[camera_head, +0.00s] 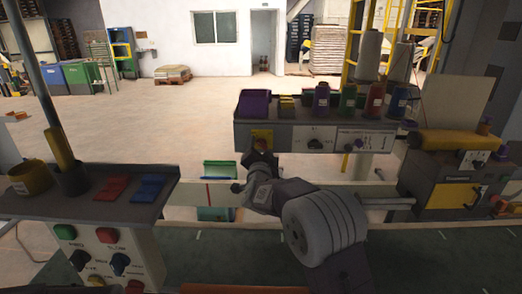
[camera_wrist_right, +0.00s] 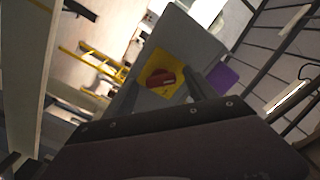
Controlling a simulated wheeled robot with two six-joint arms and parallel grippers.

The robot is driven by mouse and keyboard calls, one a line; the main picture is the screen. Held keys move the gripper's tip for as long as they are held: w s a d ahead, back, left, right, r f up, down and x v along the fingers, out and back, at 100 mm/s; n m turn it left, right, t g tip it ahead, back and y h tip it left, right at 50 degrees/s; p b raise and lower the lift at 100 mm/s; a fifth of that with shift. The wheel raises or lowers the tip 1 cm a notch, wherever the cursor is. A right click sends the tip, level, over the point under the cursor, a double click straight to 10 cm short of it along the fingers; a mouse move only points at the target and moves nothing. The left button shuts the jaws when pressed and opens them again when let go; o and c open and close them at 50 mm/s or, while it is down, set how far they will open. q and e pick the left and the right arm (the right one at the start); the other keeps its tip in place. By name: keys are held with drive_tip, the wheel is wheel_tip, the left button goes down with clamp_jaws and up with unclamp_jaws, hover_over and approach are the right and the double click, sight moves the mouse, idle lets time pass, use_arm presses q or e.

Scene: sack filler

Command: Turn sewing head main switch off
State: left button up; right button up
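The sewing head main switch is a red rotary knob on a yellow plate (camera_head: 262,134), at the left end of the grey control box (camera_head: 290,140). In the right wrist view the red knob (camera_wrist_right: 160,79) sits on its yellow plate, close ahead of the fingers. My right gripper (camera_head: 258,153) is just below and in front of the switch and hides its lower part. In the wrist view its fingers (camera_wrist_right: 165,95) look spread, with the knob showing between them and nothing held. Contact with the knob cannot be told. My left gripper is not in view.
Thread spools (camera_head: 321,101) and a purple block (camera_head: 254,104) stand on the box top. A yellow-fronted machine (camera_head: 455,190) is at right. A button panel (camera_head: 108,250) stands at left, below a tray with red (camera_head: 112,188) and blue (camera_head: 147,188) pieces.

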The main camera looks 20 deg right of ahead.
drive_tip(key=b+v, duration=0.1)
drive_tip(key=v, duration=0.8)
drive_tip(key=shift+s, duration=0.1)
